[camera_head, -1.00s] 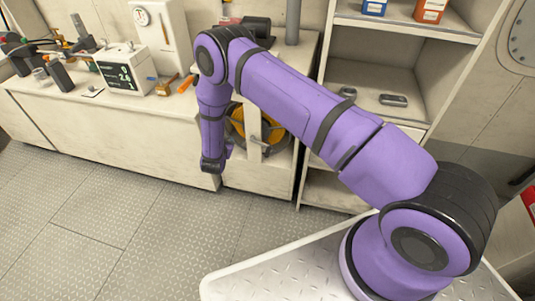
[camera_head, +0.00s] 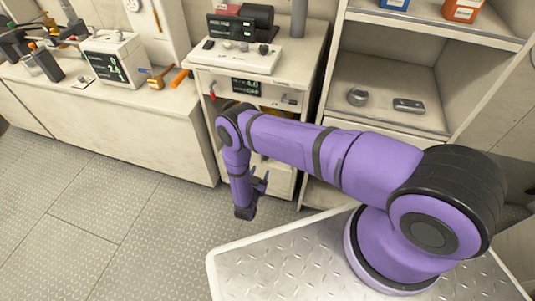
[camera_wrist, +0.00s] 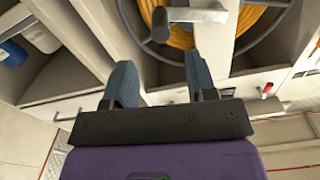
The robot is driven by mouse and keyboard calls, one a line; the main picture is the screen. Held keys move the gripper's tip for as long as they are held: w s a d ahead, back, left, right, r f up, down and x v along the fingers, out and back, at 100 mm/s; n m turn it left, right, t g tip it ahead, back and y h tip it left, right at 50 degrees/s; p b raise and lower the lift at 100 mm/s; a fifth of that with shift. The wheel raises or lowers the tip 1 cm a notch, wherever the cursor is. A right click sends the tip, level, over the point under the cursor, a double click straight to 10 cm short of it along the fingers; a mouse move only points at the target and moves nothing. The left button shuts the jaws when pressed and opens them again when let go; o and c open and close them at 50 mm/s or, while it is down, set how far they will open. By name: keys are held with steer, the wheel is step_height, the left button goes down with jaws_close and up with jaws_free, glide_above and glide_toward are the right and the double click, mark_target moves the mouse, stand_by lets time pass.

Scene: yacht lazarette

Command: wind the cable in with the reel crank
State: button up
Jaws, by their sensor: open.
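In the wrist view, the reel shows at the top edge as orange cable (camera_wrist: 256,14) inside a dark ring-shaped rim (camera_wrist: 278,28). A dark knob on a short stem, which looks like the crank handle (camera_wrist: 160,28), stands out in front of it. My gripper (camera_wrist: 160,78) is open and empty, its two blue-grey fingers spread apart below the knob in the picture and not touching it. In the head view my gripper (camera_head: 262,184) hangs low in front of the cabinet, and my arm hides nearly all of the reel.
A cabinet (camera_head: 237,60) with displays and small items on top stands behind my arm. Open shelves (camera_head: 385,85) hold a metal ring (camera_head: 357,97) and a dark grey box (camera_head: 408,105). A long bench (camera_head: 110,120) runs left. The floor (camera_head: 90,225) at left is clear.

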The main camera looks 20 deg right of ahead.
steer(key=x, duration=0.9)
steer(key=shift+w+d, duration=0.15)
steer(key=shift+w, duration=0.05)
jaws_close()
